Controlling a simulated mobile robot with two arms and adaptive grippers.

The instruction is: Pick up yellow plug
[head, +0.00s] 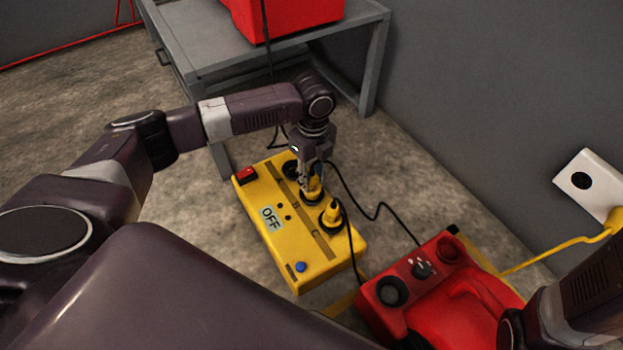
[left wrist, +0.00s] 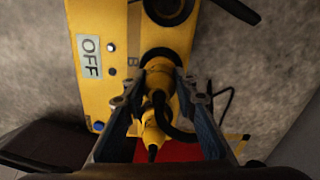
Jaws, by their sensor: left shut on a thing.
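A yellow plug (head: 315,186) stands at the middle socket, marked B, of a yellow power box (head: 274,255). My left gripper (head: 311,179) reaches down from above and is shut on this plug. In the left wrist view the plug (left wrist: 159,78) sits between the two fingertips (left wrist: 159,88), with the socket's black ring around its base. A second yellow plug (head: 332,213) with a black cable stands in the neighbouring socket, C. The remaining socket (left wrist: 168,8) looks empty in the left wrist view. My right gripper is out of view.
The box carries an OFF label (head: 270,217), a red switch (head: 246,175) and a blue button (head: 301,267). A red machine (head: 440,290) stands to its right, with black cables between. A grey table (head: 215,55) stands behind. A wall socket (head: 592,182) is at right.

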